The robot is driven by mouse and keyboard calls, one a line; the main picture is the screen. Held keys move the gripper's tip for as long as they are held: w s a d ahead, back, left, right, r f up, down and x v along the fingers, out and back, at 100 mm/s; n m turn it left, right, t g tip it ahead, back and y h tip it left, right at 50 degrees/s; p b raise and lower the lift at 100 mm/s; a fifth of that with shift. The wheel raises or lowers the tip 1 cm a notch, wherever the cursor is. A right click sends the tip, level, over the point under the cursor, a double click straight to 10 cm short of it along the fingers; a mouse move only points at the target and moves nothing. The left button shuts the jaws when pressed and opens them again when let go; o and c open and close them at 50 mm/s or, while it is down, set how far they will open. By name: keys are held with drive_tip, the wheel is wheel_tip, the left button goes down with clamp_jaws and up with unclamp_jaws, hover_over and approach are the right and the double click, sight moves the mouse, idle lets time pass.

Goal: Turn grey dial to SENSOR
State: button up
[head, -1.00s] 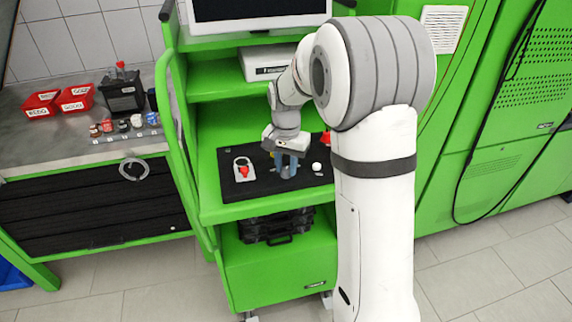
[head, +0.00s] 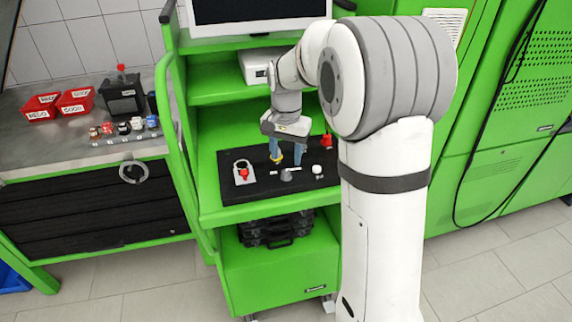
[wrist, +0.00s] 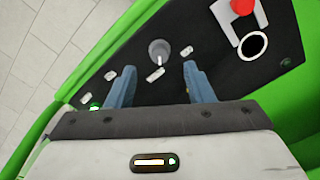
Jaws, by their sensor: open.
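The grey dial (head: 286,176) stands on the black panel (head: 262,188) on the green cart's shelf. In the wrist view the dial (wrist: 159,48) is a round grey knob with a white mark at its lower edge, pointing toward a small white label (wrist: 155,74). Another white label (wrist: 187,51) lies to its right. The lettering is too small to read, so I cannot tell which says SENSOR. My gripper (head: 286,160) is open and empty above the dial. In the wrist view its two blue fingers (wrist: 158,76) stand apart, with the dial between and beyond their tips.
A red button (head: 244,175) on a white plate sits left of the dial. A white knob (head: 316,169) is to its right and a red part (head: 326,141) behind. The cart's green side rail and upper shelf bound the space.

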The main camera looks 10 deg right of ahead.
sight(287, 172)
drive_tip(key=shift+r, duration=1.45)
drive_tip(key=shift+s+r, duration=0.1)
drive_tip(key=shift+s, duration=0.05)
drive_tip(key=s+d+n+t, duration=0.1)
drive_tip(key=s+n+t, duration=0.2)
drive_tip(key=s, duration=2.2)
drive_tip(key=n, duration=0.3)
drive_tip(key=shift+f+n, duration=0.2)
drive_tip(key=shift+n, duration=0.2)
